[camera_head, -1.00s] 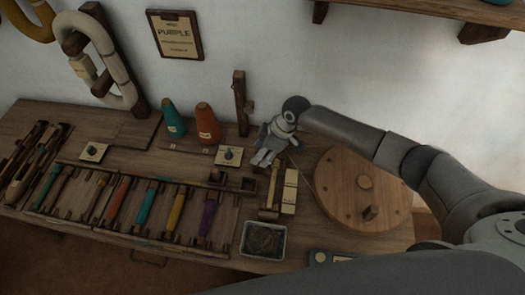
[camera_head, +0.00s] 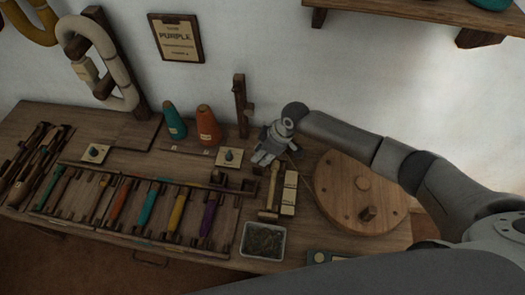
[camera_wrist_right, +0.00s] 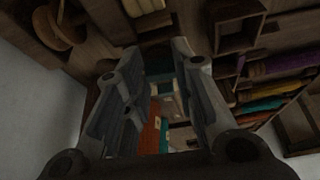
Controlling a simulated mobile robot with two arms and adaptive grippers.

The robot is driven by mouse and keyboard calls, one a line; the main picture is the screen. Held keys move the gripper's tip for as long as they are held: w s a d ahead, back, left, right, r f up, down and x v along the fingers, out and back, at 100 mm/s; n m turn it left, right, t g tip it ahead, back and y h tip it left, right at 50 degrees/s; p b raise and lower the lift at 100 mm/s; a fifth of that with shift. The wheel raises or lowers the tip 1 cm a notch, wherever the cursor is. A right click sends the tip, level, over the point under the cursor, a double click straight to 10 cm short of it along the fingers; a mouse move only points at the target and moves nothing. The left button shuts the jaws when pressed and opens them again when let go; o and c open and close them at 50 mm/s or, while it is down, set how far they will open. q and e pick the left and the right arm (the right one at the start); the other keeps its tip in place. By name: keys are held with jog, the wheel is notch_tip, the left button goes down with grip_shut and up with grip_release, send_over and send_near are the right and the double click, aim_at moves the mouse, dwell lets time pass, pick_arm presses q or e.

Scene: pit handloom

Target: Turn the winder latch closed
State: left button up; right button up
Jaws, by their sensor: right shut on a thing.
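My right gripper (camera_head: 263,157) is low over the bench, between the card with the small teal knob (camera_head: 230,156) and the round wooden winder disc (camera_head: 362,190). In the right wrist view its two fingers (camera_wrist_right: 160,58) come together around a small dark teal piece at their tips. This seems to be the winder latch (camera_wrist_right: 158,64). The fingers hide most of it, so I cannot tell its angle. In the head view the hand covers it. My left gripper is not in view.
A wooden post (camera_head: 241,105) stands just behind the gripper. An orange cone (camera_head: 208,125) and a teal cone (camera_head: 174,122) are to its left. A grey tray (camera_head: 263,241) and a rack of coloured pirns (camera_head: 149,206) lie in front.

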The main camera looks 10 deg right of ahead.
jog(key=m+p, duration=0.2)
jog(key=p, duration=0.1)
jog(key=m+t+h+p, duration=0.1)
jog(key=m+p, duration=0.2)
jog(key=m+t+h+p, duration=0.1)
jog(key=m+p, duration=0.1)
jog(key=p, duration=0.1)
jog(key=shift+s+a+r+m, duration=0.2)
jog(key=shift+s+a+m, duration=0.1)
jog(key=shift+a+m, duration=0.1)
jog(key=shift+m+p, duration=0.4)
jog(key=shift+a+f+m+h+p, duration=0.1)
jog(key=shift+m+h+p, duration=0.4)
jog(key=shift+m, duration=0.5)
jog(key=shift+a+m+h, duration=0.1)
jog(key=shift+m+h, duration=0.3)
jog(key=shift+m, duration=0.4)
jog(key=shift+f+m+h+p, duration=0.1)
jog(key=shift+m+h+p, duration=0.2)
jog(key=shift+m, duration=0.6)
jog(key=shift+a+m+h, duration=0.1)
jog(key=shift+m+h, duration=0.5)
jog(key=shift+m, duration=0.8)
jog(key=shift+w, duration=0.1)
jog(key=o, duration=1)
